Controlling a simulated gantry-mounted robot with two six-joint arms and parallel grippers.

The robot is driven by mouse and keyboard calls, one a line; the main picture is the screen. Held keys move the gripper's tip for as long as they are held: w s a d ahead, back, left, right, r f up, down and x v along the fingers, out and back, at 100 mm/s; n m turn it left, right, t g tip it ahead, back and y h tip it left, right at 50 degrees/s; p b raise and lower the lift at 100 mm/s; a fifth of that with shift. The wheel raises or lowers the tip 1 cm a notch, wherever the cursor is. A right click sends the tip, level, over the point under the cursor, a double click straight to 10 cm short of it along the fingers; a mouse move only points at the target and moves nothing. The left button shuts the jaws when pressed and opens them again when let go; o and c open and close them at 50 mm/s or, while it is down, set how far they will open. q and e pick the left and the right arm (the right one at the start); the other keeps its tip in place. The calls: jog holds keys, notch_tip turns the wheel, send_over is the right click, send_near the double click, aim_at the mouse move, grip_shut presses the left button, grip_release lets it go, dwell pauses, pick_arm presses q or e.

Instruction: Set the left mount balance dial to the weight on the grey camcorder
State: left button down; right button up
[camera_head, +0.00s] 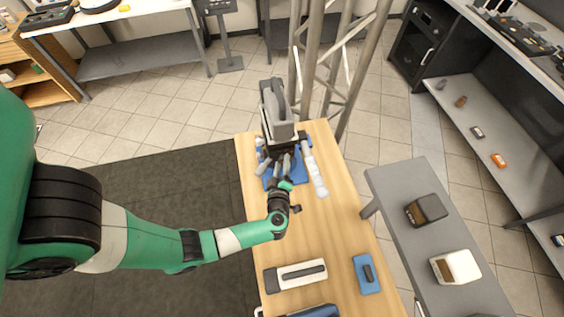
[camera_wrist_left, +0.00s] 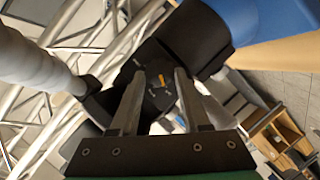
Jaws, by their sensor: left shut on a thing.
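The mount (camera_head: 280,143) stands upright at the far end of the wooden table, on a blue base, with a grey body on top. In the left wrist view its black dial (camera_wrist_left: 158,98) has an orange pointer mark and small white markings too small to read. My left gripper (camera_head: 285,163) reaches the mount's near side. In the left wrist view the left gripper (camera_wrist_left: 160,74) has one finger on each side of the dial and is shut on it. My right gripper is out of view.
A white handle (camera_head: 315,172) extends from the mount beside my gripper. A white-and-grey item (camera_head: 295,275) and a blue block (camera_head: 367,274) lie on the near wooden table (camera_head: 332,240). A metal truss (camera_head: 310,60) rises behind the mount.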

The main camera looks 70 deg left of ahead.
pick_arm(q)
jog(key=shift+w+r+m+g+p, duration=0.15)
jog(key=shift+m+g+p, duration=0.45)
jog(key=shift+m+p, duration=0.45)
jog(key=shift+w+r+m+g+p, duration=0.15)
jog(key=shift+m+g+p, duration=0.55)
jog(key=shift+p, duration=0.5)
jog(key=shift+w+m+g+p, duration=0.15)
jog(key=shift+m+g+p, duration=0.35)
jog(key=shift+m+p, duration=0.55)
jog(key=shift+c, duration=1.9)
grip_release()
jog(key=shift+d, duration=0.1)
jog(key=p+v, duration=0.3)
jog(key=v, duration=0.8)
jog(key=shift+d+r, duration=0.15)
jog(key=shift+r, duration=0.15)
